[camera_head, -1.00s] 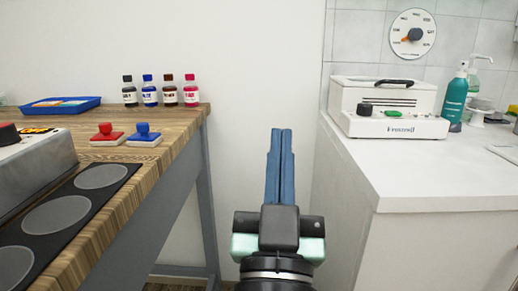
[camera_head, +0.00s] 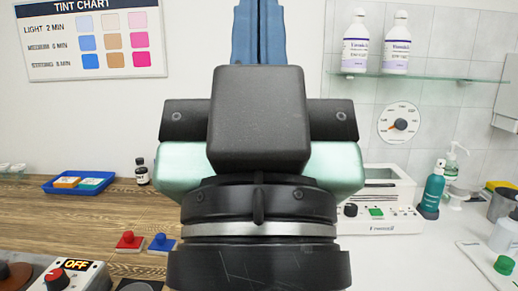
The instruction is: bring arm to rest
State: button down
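My gripper (camera_head: 258,25) rises large in the middle of the head view, close to the camera and pointing up. Its two blue fingers lie side by side with no gap that I can see, and nothing shows between them. The fingertips are cut off by the top edge. The black and pale green gripper body hides the middle of the scene behind it.
At right are a white machine (camera_head: 384,219), a teal bottle (camera_head: 432,190) and a glass shelf (camera_head: 430,77) with two white bottles.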

notch_tip(320, 180, up, 20)
jog(key=p, duration=1.7)
jog(key=shift+f, duration=0.15)
